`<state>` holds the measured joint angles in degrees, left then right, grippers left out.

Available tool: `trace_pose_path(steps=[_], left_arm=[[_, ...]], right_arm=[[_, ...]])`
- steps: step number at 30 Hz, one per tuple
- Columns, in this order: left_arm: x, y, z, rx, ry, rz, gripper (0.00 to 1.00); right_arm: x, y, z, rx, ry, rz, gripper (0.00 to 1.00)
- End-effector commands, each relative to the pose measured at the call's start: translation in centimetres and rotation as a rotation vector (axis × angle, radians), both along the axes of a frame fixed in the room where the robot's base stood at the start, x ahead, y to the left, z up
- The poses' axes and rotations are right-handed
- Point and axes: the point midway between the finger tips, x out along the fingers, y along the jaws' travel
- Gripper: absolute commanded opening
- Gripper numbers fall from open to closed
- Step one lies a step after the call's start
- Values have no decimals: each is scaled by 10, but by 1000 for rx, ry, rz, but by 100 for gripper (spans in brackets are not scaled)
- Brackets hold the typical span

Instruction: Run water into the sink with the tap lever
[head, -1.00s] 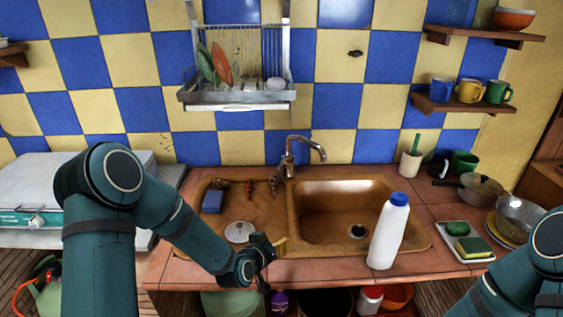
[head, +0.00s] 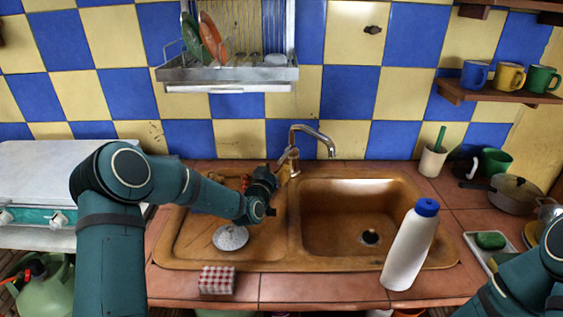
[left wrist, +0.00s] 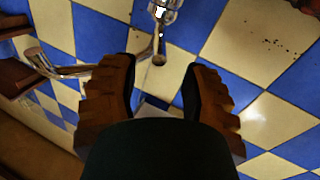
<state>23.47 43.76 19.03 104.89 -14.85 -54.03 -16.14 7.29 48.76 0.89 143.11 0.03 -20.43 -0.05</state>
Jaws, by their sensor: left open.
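The chrome tap (head: 289,156) stands at the back edge of the brown sink (head: 455,257), its curved spout over the right-hand basin. No stream shows below the spout. My left gripper (head: 270,188) is open, over the back of the drainboard, just left of and in front of the tap's base. In the left wrist view the two ribbed fingers of the gripper (left wrist: 163,78) stand apart with nothing between them. The tap (left wrist: 158,45) lies beyond the fingertips there, its spout partly behind one finger. I cannot clearly make out the lever. My right gripper is out of view.
A white bottle with a blue cap (head: 411,245) stands at the sink's front right. A strainer (head: 230,237) lies on the drainboard and a checked box (head: 216,280) on the front counter. A dish rack (head: 228,73) hangs above. The basin (head: 330,225) is empty.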

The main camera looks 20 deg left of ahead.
Motion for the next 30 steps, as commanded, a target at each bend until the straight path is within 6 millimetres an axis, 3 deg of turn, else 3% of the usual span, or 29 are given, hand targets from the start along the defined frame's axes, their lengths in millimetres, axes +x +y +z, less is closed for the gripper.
trace_pose_path(steps=[3, 10, 24, 25, 28, 29, 30], left_arm=[[21, -2, -1, -1, -2, -1, 46], [49, -3, -1, -1, 0, -1, 46], [58, -4, 0, 0, 1, -1, 46], [58, -4, 0, 0, 1, -1, 42], [58, -4, 0, 0, 1, -1, 6], [58, -4, 0, 0, 1, -1, 0], [58, -4, 0, 0, 1, -1, 0]], right_arm=[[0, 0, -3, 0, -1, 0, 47], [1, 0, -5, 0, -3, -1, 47], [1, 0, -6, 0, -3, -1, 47], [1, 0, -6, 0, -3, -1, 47], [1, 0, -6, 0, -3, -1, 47], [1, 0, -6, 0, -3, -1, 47], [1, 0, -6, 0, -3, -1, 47]])
